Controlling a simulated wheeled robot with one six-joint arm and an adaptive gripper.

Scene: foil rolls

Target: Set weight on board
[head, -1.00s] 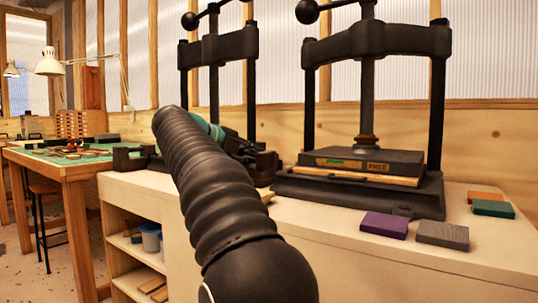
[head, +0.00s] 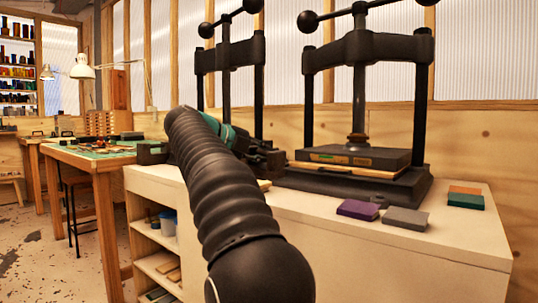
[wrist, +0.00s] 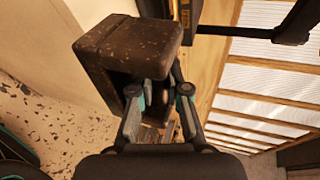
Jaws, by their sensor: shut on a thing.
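My gripper (wrist: 160,92) is shut on a dark brown, speckled block-shaped weight (wrist: 125,50), with the fingers in the recess of its near side. The weight fills the upper middle of the wrist view and hides what lies beyond it. In the head view my gripper (head: 262,158) is partly behind my ribbed arm, and the weight cannot be clearly told apart from it there. A pale wooden edge (head: 264,184), likely the board, shows on the bench just right of my arm; most of it is hidden. I cannot tell whether the weight touches anything.
A black press (head: 420,185) stands on the pale bench (head: 400,245), with a second press behind my arm. A dark block (head: 152,153) sits at the bench's left end. Purple (head: 358,209), grey (head: 405,218), green and orange pieces lie at the right.

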